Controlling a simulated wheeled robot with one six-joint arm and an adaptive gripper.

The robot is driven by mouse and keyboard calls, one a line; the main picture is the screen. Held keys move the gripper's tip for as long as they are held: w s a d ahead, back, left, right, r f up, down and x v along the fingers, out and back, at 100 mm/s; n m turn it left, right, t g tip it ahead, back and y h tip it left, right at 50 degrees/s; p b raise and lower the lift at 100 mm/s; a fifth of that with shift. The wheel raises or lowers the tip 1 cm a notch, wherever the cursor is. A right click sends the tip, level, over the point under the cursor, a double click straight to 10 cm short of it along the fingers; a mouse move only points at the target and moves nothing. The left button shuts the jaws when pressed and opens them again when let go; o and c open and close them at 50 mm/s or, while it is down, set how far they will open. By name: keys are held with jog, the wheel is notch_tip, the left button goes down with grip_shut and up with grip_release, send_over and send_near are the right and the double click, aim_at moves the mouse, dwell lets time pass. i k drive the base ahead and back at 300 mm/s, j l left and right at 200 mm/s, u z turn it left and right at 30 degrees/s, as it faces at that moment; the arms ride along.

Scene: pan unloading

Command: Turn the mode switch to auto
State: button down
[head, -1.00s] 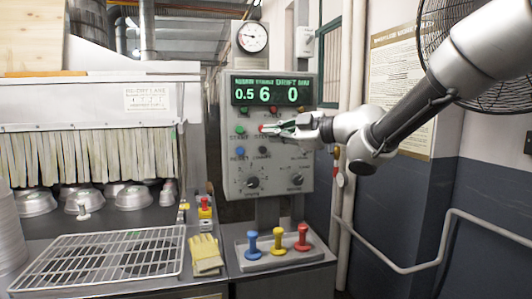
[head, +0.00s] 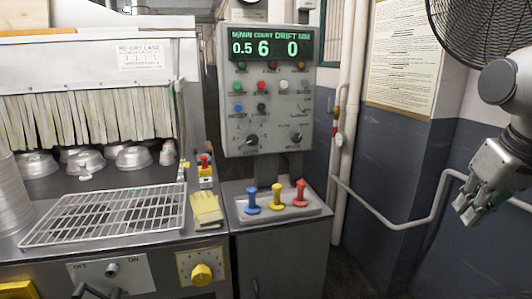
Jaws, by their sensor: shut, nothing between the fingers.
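The grey control panel (head: 268,168) stands upright behind the counter, with a green display reading 0.5, 6 and 0. Two dark rotary switches sit low on it: a left one (head: 252,141) and a right one (head: 297,137). My gripper (head: 474,208) is at the far right, shut and empty, pointing down and left. It is well apart from the panel and hides none of it.
Blue, yellow and red upright handles (head: 277,197) stand in a grey tray below the panel. A wall rail (head: 400,226) and a fan (head: 470,45) are near my arm.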

aim_at(296, 137)
jog(key=u, duration=1.05)
jog(key=j+z, duration=0.55)
jog(key=z, duration=0.2)
jog(key=j+z, duration=0.35)
jog(key=k+l, duration=0.05)
